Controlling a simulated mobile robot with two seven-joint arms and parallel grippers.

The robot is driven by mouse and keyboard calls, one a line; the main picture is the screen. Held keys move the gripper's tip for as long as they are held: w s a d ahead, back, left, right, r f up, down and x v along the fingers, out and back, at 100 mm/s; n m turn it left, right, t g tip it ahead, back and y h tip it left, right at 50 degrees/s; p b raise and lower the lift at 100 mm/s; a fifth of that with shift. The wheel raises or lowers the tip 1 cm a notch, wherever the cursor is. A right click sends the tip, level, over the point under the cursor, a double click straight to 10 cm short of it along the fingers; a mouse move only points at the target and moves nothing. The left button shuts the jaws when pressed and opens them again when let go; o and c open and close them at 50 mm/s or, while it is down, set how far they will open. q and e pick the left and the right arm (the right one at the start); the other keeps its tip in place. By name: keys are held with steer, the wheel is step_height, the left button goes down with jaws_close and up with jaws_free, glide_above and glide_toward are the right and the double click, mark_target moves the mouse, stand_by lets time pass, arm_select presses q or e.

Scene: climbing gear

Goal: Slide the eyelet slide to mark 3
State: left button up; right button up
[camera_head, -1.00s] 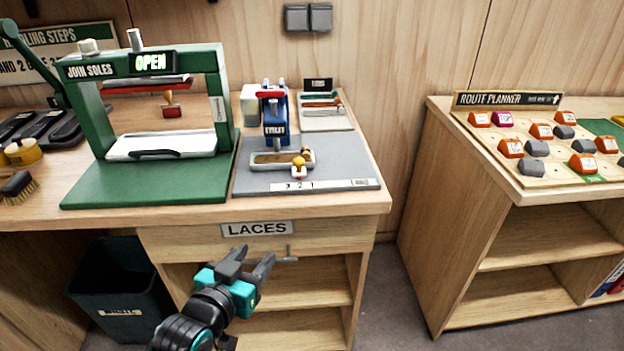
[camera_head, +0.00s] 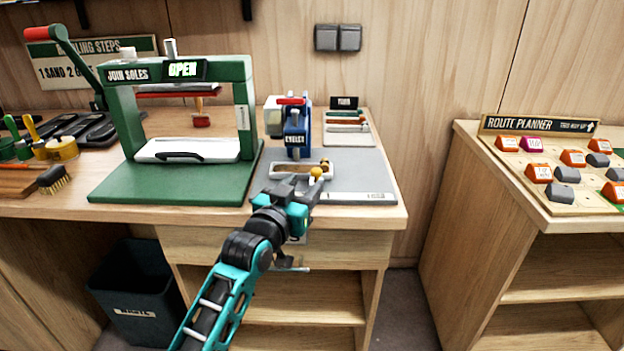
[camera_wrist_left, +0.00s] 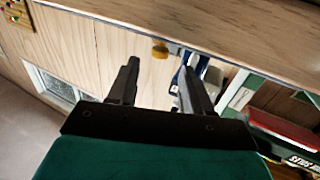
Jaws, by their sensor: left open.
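The eyelet slide's yellow knob (camera_head: 316,172) stands on the grey mat (camera_head: 352,180), in front of the blue eyelet press (camera_head: 296,133). The white mark strip (camera_head: 370,196) runs along the mat's front; its left part is hidden behind my gripper, so I cannot tell which mark the slide is at. My left gripper (camera_head: 299,186) is open and empty at the mat's front edge, close to the knob. In the left wrist view, a yellow knob (camera_wrist_left: 160,48) shows between and beyond the open fingers (camera_wrist_left: 161,68), apparently not touching them.
A shallow tray (camera_head: 284,174) sits beside the knob. The green sole press (camera_head: 245,120) stands left of the mat. A rack of laces (camera_head: 348,130) lies behind. The route planner table (camera_head: 470,150) is at the right across a gap.

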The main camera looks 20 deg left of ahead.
mark_target(314, 174)
arm_select(q)
steer(key=shift+w+d, duration=0.15)
steer(key=shift+w, duration=0.95)
steer(key=shift+w+d, duration=0.15)
steer(key=shift+w, duration=0.95)
jaws_close()
